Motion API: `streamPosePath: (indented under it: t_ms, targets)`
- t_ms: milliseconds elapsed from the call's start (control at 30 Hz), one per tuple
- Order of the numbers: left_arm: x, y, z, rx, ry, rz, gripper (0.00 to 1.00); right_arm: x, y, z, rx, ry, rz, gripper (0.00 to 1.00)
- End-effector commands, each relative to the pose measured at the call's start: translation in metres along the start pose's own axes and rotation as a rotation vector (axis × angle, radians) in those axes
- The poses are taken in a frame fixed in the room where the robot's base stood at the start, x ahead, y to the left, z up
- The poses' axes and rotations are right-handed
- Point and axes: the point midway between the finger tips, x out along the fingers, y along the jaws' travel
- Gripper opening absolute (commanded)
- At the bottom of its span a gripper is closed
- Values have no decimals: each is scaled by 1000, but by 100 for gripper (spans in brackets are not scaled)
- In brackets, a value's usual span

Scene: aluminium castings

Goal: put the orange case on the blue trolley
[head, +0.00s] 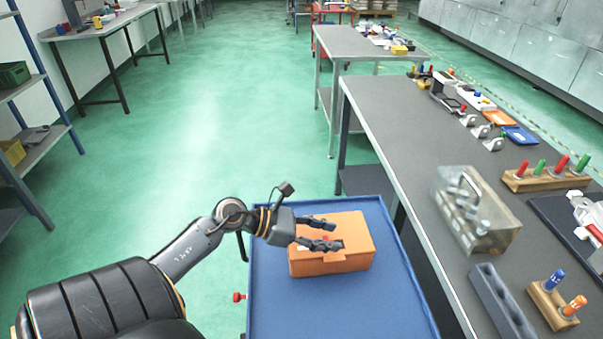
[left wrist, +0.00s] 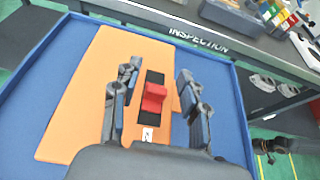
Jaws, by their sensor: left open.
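The orange case (head: 352,252) rests on the blue trolley (head: 285,316), toward the trolley's far end. In the left wrist view the case (left wrist: 88,95) lies flat on the blue surface (left wrist: 232,135), with a red and black handle or latch (left wrist: 154,96) on its top. My left gripper (head: 338,234) is open just over the case top. In the left wrist view its fingers (left wrist: 158,92) stand on either side of the red part, with gaps visible on both sides. My right gripper does not show.
A grey workbench (head: 405,165) runs close along the trolley's right side. It carries a clear-lidded box (head: 475,212), a grey slotted block (head: 498,300) and wooden blocks with coloured pegs (head: 545,177). Green floor (head: 190,130) is free to the left.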

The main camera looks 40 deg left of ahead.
Motion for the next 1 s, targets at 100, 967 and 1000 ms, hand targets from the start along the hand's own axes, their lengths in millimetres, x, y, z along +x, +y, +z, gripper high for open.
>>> streamPosePath:
  t_ms: [100, 967, 1000]
  targets:
    - [-27, 0, -4, 0, 5, 2, 44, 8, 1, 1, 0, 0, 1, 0]
    - [-90, 0, 0, 1, 0, 0, 44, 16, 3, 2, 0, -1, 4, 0]
    - [-90, 0, 0, 1, 0, 0, 44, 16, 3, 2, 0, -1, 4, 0]
